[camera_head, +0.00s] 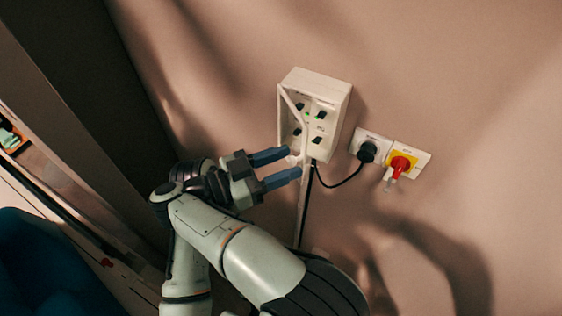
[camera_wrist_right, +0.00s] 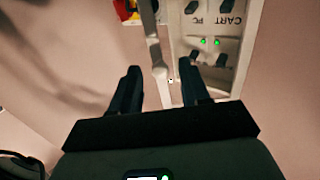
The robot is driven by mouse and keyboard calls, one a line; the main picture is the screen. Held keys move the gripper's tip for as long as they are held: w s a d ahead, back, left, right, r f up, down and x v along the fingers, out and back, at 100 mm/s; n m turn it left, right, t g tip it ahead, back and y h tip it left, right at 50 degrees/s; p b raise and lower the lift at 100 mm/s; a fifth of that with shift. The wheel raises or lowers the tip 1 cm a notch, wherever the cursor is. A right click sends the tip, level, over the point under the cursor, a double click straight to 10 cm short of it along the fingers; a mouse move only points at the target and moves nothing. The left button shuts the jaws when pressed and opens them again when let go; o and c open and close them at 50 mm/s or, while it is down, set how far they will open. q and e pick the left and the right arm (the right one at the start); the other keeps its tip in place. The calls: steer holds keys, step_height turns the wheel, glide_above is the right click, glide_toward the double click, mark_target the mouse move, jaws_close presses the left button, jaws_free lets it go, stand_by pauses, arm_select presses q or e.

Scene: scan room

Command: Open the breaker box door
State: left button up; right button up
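The white breaker box (camera_head: 342,100) is on the wall, with black switches and green lights showing inside. Its narrow pale door (camera_head: 291,106) seems to stand away from the box front, seen nearly edge-on; how far open is hard to tell. My right gripper (camera_head: 285,165) is open, its two dark fingers pointing at the lower door edge. In the right wrist view, a pale bar with a rounded end (camera_wrist_right: 159,73), likely the door edge or handle, lies between and just beyond the open fingertips (camera_wrist_right: 162,78). I cannot tell whether they touch. My left gripper is out of view.
A black plug (camera_head: 367,152) sits in a wall socket right of the box, its cable running to the box underside. A red rotary switch on a yellow plate (camera_head: 401,164) is beside it. A dark upright panel (camera_head: 100,110) stands at left. The wall above is clear.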

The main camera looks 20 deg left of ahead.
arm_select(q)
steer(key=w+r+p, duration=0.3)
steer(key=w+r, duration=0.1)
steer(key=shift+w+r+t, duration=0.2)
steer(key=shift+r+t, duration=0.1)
arm_select(e)
step_height(320, 180, up, 20)
